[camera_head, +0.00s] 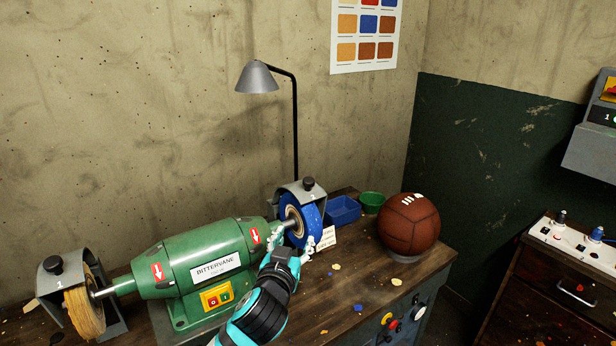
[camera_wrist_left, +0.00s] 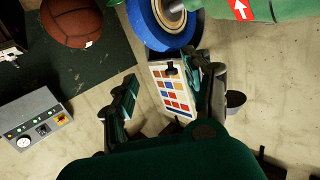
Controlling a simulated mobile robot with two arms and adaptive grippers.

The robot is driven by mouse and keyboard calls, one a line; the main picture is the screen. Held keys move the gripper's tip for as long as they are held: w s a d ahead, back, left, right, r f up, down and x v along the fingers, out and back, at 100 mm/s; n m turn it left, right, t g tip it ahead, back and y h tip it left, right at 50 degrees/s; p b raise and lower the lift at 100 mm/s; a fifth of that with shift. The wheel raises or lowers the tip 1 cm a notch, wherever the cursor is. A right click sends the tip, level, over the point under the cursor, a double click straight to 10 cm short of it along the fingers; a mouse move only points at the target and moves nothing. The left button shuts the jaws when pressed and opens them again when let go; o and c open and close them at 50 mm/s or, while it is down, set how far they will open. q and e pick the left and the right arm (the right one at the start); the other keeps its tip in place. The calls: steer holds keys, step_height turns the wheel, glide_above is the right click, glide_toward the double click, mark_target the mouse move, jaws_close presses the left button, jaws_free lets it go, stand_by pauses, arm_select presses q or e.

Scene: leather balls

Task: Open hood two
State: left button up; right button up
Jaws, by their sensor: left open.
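Hood two (camera_head: 290,193) is a grey metal guard marked 2 with a black knob (camera_head: 308,183) on top. It sits over the blue wheel (camera_head: 308,228) at the right end of the green grinder (camera_head: 205,258). The blue wheel also shows at the top of the left wrist view (camera_wrist_left: 155,30). My left gripper (camera_head: 292,241) is in front of and below the hood, close to the blue wheel. Its fingers (camera_wrist_left: 165,100) are spread with nothing held between them. I cannot tell whether it touches the wheel. My right gripper is not in view.
Hood one (camera_head: 57,264) covers a yellow wheel at the left. A lamp (camera_head: 257,78) rises behind the hood. The bench front (camera_head: 350,285) is mostly clear.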

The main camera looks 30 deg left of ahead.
mark_target(308, 183)
arm_select(q)
step_height(308, 183, up, 6)
steer(key=w+t, duration=0.1)
steer(key=w, duration=0.1)
steer(key=shift+n+y, duration=0.3)
steer(key=shift+y, duration=0.1)
steer(key=p+x, duration=0.1)
steer(key=x, duration=0.4)
steer(key=p+x, duration=0.2)
steer(key=x, duration=0.3)
steer(key=p+x, duration=0.2)
steer(key=x, duration=0.3)
steer(key=shift+w+a, duration=0.1)
steer(key=shift+a, duration=0.4)
steer(key=shift+w+a, duration=0.15)
steer(key=shift+w, duration=0.3)
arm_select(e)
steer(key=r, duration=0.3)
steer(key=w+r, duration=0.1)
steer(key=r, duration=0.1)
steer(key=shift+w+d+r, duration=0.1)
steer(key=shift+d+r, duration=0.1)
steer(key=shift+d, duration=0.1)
arm_select(q)
steer(key=shift+c, duration=0.6)
steer(key=shift+f, duration=0.1)
steer(key=c, duration=0.9)
jaws_close()
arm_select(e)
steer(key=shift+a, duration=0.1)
